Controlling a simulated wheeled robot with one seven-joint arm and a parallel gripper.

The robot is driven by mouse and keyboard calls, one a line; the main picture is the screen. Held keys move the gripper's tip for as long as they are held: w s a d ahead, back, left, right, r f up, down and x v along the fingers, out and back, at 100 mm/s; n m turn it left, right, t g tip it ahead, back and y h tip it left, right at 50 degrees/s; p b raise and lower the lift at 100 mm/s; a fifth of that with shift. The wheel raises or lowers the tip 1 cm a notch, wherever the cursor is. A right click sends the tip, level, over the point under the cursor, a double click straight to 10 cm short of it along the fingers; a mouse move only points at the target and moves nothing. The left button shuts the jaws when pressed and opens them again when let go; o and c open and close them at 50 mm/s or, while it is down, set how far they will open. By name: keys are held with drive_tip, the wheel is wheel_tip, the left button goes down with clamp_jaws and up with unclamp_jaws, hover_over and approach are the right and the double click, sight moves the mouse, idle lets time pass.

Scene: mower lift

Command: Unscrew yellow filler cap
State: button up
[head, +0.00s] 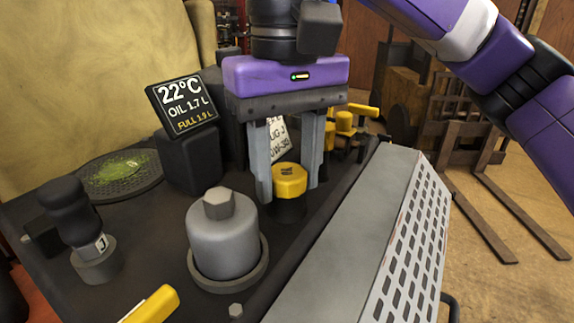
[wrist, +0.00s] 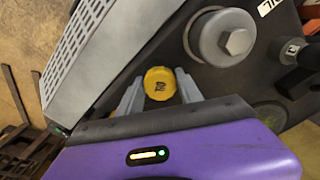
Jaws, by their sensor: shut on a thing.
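The yellow filler cap (head: 289,181) sits on a dark neck on the mower's deck, right of the grey oil filter. My gripper (head: 291,185) comes straight down over it, with one grey finger on each side of the cap. The fingers are shut on the cap's sides. I cannot tell whether the cap has been turned or is still threaded on the neck.
A grey oil filter (head: 223,238) with a hex top stands left of the cap. A display (head: 182,104) reads 22°C, oil 1.7 L, full 1.9 L. A slotted grey cover (head: 350,240) runs along the right. A black-knobbed lever (head: 75,215) and yellow handles (head: 345,120) are nearby.

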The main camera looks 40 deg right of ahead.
drive_tip(key=shift+n, duration=1.4)
clamp_jaws()
drive_tip(key=shift+n, duration=1)
drive_tip(key=n+p, duration=0.1)
drive_tip(key=n, duration=0.3)
unclamp_jaws()
drive_tip(key=shift+n, duration=1.6)
